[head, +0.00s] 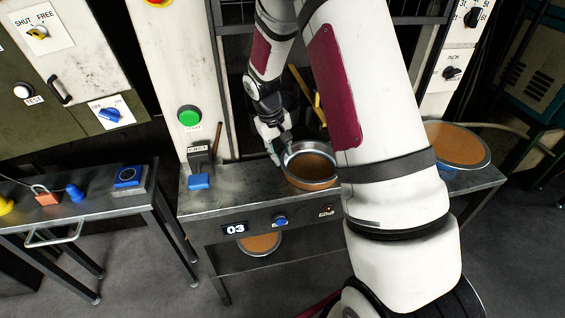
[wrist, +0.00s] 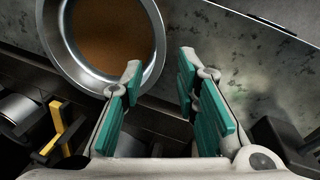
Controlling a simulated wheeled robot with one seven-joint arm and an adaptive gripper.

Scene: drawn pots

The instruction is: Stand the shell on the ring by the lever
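The shell, a round silver metal pan with a brown inside (head: 312,166), is upright on the grey bench, right of the lever. It also shows at the upper left of the wrist view (wrist: 112,30). My gripper (head: 277,150) is low over the bench at the shell's left side. In the wrist view my gripper (wrist: 161,65) has its green-padded fingers wide apart with nothing held. The left fingertip overlaps the shell's rim; I cannot tell whether it touches.
A similar brown-filled pan (head: 458,146) is at the bench's right, partly behind my arm. Another pan (head: 260,244) is on the lower shelf. A green button (head: 189,117) is on the post above the lever. Yellow bars (wrist: 58,128) are near my gripper.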

